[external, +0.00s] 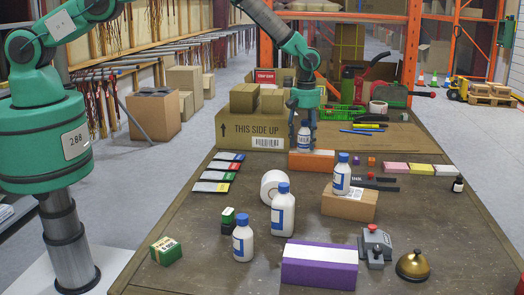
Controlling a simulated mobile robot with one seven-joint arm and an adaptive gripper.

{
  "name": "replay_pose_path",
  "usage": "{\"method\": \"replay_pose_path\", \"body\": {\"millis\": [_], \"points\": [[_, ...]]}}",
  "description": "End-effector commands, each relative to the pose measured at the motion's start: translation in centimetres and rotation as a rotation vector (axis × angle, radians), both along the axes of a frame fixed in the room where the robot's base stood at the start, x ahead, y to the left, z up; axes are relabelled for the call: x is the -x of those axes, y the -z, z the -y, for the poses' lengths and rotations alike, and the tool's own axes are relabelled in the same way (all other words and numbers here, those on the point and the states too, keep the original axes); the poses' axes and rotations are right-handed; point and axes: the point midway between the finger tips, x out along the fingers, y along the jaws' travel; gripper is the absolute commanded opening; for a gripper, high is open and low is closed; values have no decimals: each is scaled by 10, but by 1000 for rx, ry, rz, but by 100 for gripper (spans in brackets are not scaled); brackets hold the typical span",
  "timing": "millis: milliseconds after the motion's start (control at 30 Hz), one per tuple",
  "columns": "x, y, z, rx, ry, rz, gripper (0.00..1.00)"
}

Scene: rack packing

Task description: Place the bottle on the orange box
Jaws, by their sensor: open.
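A white bottle with a blue label (304,139) is upright at the orange box (311,161) and appears to stand on its top; exact contact is too small to tell. My gripper (304,124) points down over this bottle, its open fingers on both sides of it. The gripper hides the bottle's upper part. The orange box has a white top panel. Other similar white bottles with blue labels are in view: one (341,179) on a small cardboard box (349,203), and two on the table, one (283,215) and another (243,241) nearer the front.
A long cardboard box (234,132) and a green crate (342,117) stand behind my gripper. A white tape roll (273,186), purple box (319,267), grey switch box (375,243) and brass bell (412,265) occupy the front table.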

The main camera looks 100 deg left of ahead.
Motion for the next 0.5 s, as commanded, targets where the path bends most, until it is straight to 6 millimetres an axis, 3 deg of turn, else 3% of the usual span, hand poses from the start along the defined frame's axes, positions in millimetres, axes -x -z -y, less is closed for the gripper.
{"method": "replay_pose_path", "body": {"millis": [267, 500], "points": [[0, -5, 0, 0, 0, 1, 55], [0, -25, 0, 0, 0, 2, 55]]}}
